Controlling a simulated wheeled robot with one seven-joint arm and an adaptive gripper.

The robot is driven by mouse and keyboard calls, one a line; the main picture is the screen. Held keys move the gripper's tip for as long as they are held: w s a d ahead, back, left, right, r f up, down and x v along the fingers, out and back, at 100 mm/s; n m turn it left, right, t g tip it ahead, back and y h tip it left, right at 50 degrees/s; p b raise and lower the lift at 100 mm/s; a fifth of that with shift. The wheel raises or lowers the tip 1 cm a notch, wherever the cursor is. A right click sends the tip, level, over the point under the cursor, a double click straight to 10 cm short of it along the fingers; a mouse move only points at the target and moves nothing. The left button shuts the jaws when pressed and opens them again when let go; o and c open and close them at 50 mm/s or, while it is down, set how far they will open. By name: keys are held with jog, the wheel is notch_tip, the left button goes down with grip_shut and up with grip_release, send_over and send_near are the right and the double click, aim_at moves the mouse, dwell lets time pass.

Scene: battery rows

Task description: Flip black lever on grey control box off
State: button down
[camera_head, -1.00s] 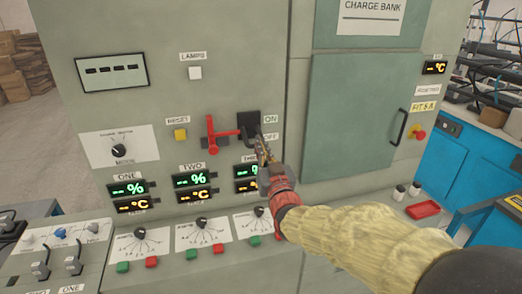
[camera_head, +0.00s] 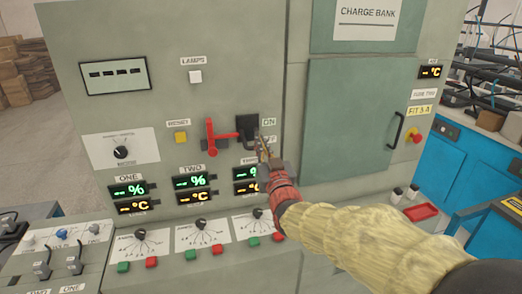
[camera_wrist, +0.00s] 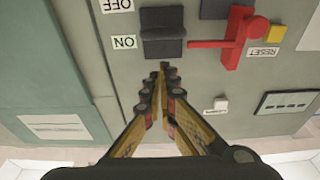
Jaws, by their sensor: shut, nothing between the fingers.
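The black lever (camera_head: 247,125) sits on the front of the grey control box (camera_head: 130,45), between a red lever and the ON and OFF labels. In the wrist view, turned upside down, the black lever (camera_wrist: 163,48) is beside the ON label (camera_wrist: 124,42), with the OFF label (camera_wrist: 115,5) further up the picture. My gripper (camera_head: 262,143) is shut and empty, in front of the panel by the lever's lower right. In the wrist view its fingertips (camera_wrist: 163,70) are close to the lever's ON-side edge; I cannot tell whether they touch. My fingers partly hide the OFF label in the head view.
The red lever (camera_head: 212,138) projects just left of the black one; its bar reaches close to it. A yellow RESET button (camera_head: 180,137) is further left. Knobs and green and red buttons line the sloped panel (camera_head: 200,235) below. A green door (camera_head: 350,120) is at right.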

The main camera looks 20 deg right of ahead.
jog(key=s+f+p, duration=0.1)
jog(key=s, duration=0.9)
jog(key=shift+f+p, duration=0.3)
jog(key=shift+p, duration=0.1)
jog(key=shift+f, duration=0.1)
notch_tip(320, 180, down, 12)
jog(key=s+g, duration=0.2)
jog(key=g, duration=0.3)
jog(key=s+f+g, duration=0.5)
jog(key=s+f, duration=0.1)
jog(key=s, duration=0.1)
jog(key=s+r+g, duration=0.2)
jog(key=s+r, duration=0.1)
jog(key=s, duration=0.7)
jog(key=s+r+g, duration=0.2)
jog(key=s+r, duration=0.1)
jog(key=s, duration=0.6)
jog(key=shift+s+r, duration=0.2)
jog(key=shift+s, duration=0.15)
